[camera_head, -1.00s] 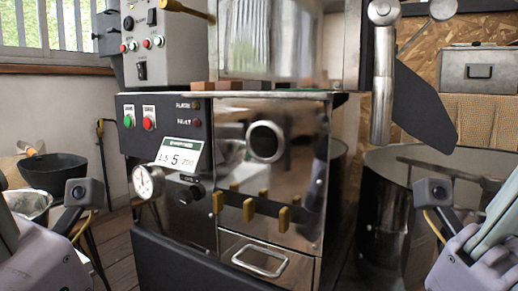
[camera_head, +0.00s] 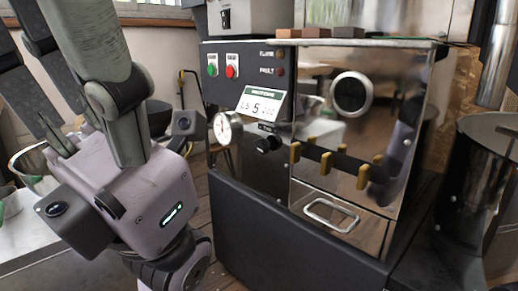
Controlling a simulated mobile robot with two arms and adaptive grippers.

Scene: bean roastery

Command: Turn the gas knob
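The gas knob (camera_head: 268,143) is a small black knob on the lower front of the roaster's dark control panel, right of the round pressure gauge (camera_head: 226,127) and below the white display card (camera_head: 258,105). Nothing touches it and it is in plain sight. My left gripper (camera_head: 125,185) is large in the left foreground, close to the camera and apart from the knob. Its upper parts run toward the top left and are partly cut off, so its opening is unclear. My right gripper is out of view.
The steel roaster front (camera_head: 350,130) has a round sight port, a dark bar with several brass-coloured tabs and a drawer handle (camera_head: 331,215). A metal drum (camera_head: 490,190) stands at the right.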

